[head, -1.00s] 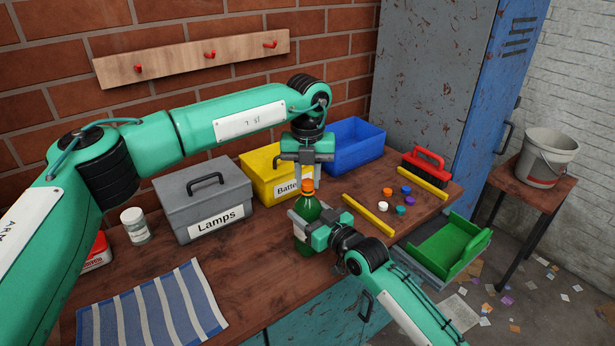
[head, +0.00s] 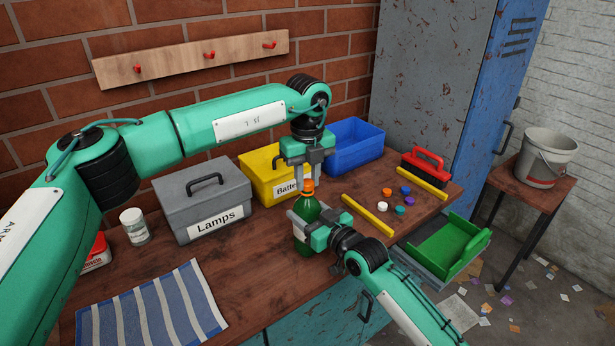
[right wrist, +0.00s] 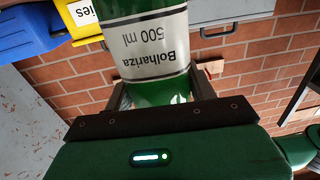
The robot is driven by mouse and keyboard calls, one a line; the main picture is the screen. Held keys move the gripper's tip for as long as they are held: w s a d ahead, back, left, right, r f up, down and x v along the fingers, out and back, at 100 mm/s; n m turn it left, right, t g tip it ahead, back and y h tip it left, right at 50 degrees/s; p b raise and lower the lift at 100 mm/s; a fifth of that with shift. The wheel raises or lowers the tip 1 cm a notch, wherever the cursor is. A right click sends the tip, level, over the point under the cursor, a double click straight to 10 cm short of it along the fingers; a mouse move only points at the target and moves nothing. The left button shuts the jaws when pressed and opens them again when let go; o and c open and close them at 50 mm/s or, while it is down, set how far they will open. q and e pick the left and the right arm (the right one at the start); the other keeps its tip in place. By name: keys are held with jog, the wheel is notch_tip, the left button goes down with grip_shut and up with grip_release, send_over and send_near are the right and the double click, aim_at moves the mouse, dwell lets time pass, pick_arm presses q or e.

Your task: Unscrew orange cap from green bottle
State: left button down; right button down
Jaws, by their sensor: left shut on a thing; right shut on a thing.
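The green bottle (head: 309,212) stands upright near the front edge of the workbench. Its orange cap (head: 307,187) is on its neck. My left gripper (head: 306,179) comes down from above and is shut on the orange cap. My right gripper (head: 303,229) comes from the front right and is shut around the body of the bottle. In the right wrist view the green bottle (right wrist: 160,93) fills the space between the fingers, with its white label upside down. The cap is outside that view.
Behind stand a grey Lamps box (head: 201,200), a yellow batteries box (head: 264,172) and a blue bin (head: 352,146). Several loose caps lie between two yellow bars (head: 367,215) on the right. A red brush (head: 424,168) is beyond them. A striped cloth (head: 152,308) lies front left.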

aim_at(307, 182)
pick_arm(q)
jog(key=shift+r, duration=0.15)
jog(key=shift+r, duration=0.95)
jog(key=shift+r, duration=0.1)
jog(key=shift+r, duration=1.9)
pick_arm(e)
jog(key=shift+c, duration=2)
grip_release()
